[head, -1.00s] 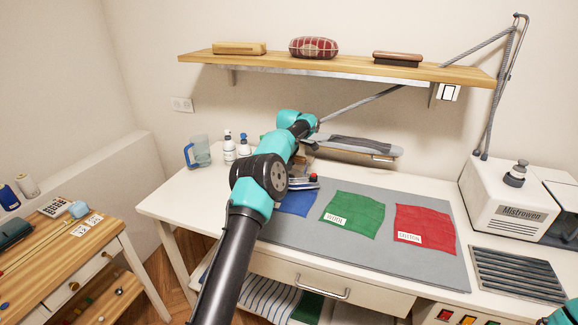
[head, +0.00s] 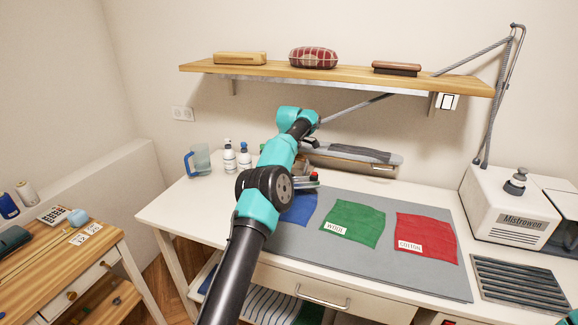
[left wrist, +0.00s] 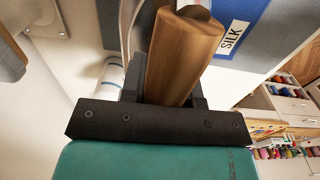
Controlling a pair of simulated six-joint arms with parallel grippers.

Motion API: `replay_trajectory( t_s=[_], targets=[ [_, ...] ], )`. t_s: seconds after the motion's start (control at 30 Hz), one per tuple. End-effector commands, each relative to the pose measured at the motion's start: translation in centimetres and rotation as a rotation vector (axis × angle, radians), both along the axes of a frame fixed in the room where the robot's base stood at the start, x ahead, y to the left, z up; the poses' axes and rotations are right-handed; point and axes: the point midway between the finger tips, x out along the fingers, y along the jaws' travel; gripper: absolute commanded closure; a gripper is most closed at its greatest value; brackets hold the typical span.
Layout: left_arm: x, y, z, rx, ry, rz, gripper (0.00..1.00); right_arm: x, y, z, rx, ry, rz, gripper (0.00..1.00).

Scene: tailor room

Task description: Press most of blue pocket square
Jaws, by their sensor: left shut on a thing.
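The blue pocket square (head: 299,209) lies on the grey pressing mat (head: 330,265), left of a green and a red square. My left arm hides much of it. In the left wrist view its blue edge (left wrist: 226,54) shows beside a SILK label (left wrist: 232,36). My left gripper (left wrist: 168,88) is shut on the brown wooden handle (left wrist: 180,50) of the iron. In the head view part of the iron (head: 307,182), with a red knob, shows just behind the blue square. I cannot tell whether its sole touches cloth. My right gripper is out of view.
The green wool square (head: 352,223) and red cotton square (head: 427,236) lie on the mat. Behind stand a sleeve board (head: 350,154), two bottles (head: 230,158) and a blue-handled jug (head: 200,160). A steam station (head: 507,212) and a ribbed rest (head: 518,283) are at right.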

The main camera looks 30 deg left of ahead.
Motion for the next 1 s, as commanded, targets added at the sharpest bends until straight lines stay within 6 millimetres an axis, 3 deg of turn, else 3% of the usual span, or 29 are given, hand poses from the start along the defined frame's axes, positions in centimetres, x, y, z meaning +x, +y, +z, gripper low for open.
replay_trajectory(
  t_s=[0.3,1.0],
  targets=[
    [0.0,0.0,1.8,0.002,-0.007,0.001,1.00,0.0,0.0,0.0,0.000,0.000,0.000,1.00],
    [0.0,-0.2,1.8,0.002,-0.006,-0.001,1.00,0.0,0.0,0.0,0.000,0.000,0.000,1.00]
  ],
)
